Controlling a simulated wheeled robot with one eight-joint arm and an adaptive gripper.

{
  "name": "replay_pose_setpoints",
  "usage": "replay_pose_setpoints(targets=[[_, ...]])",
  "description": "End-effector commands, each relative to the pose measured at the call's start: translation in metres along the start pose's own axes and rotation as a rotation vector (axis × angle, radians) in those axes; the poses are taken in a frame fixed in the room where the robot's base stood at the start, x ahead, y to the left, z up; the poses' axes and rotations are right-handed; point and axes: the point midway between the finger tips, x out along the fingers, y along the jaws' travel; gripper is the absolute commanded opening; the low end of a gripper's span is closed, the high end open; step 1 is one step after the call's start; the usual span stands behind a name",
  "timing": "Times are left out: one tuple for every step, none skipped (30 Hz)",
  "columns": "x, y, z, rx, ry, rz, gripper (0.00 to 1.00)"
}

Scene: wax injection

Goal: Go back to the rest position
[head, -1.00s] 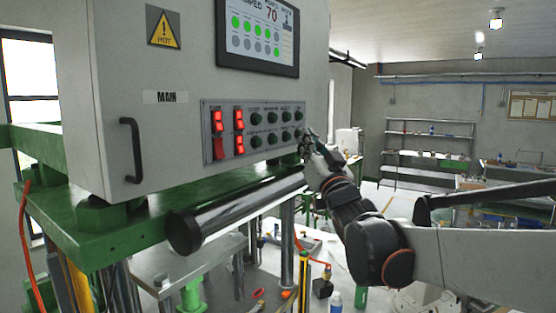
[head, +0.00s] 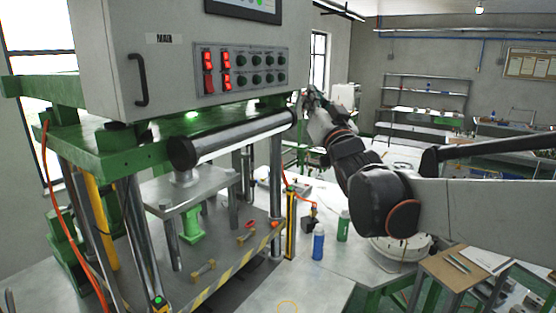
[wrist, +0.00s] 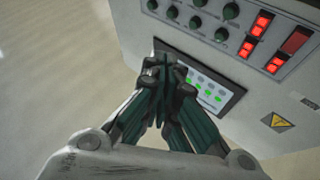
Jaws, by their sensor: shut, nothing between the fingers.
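My gripper (head: 310,101) is at the right end of the grey control cabinet (head: 120,70), beside its panel of switches and knobs (head: 240,68). In the wrist view, my gripper (wrist: 166,68) has its dark green fingers together, with nothing held. The fingers overlap part of the cabinet's screen (wrist: 215,92) in that view. Whether they touch the cabinet is unclear, but they look apart from it.
The green press frame (head: 110,150) and a horizontal metal cylinder (head: 240,138) lie below the cabinet. A blue bottle (head: 318,242) and a green bottle (head: 343,226) stand on the white table (head: 280,285). Shelves (head: 425,100) stand at the back.

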Motion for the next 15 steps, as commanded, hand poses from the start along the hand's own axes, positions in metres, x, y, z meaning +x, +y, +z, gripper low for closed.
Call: replay_pose_setpoints(targets=[[-0.007,0.004,0.007,-0.004,-0.012,0.012,0.00],[-0.012,0.007,0.011,-0.008,-0.023,0.022,0.00],[-0.017,0.011,0.016,-0.012,-0.036,0.034,0.00],[-0.020,0.013,0.020,-0.015,-0.047,0.044,0.00],[-0.025,0.016,0.024,-0.019,-0.058,0.054,0.00],[-0.032,0.021,0.030,-0.023,-0.075,0.069,0.00],[-0.036,0.024,0.035,-0.026,-0.088,0.079,0.00],[-0.043,0.027,0.040,-0.030,-0.103,0.092,0.00],[-0.051,0.032,0.048,-0.037,-0.124,0.108,0.00],[-0.058,0.036,0.054,-0.042,-0.140,0.121,0.00],[-0.065,0.040,0.061,-0.046,-0.159,0.135,0.00],[-0.077,0.046,0.071,-0.053,-0.186,0.155,0.00],[-0.086,0.051,0.080,-0.058,-0.209,0.171,0.00],[-0.098,0.057,0.090,-0.064,-0.236,0.190,0.00],[-0.115,0.064,0.104,-0.073,-0.273,0.214,0.00]])
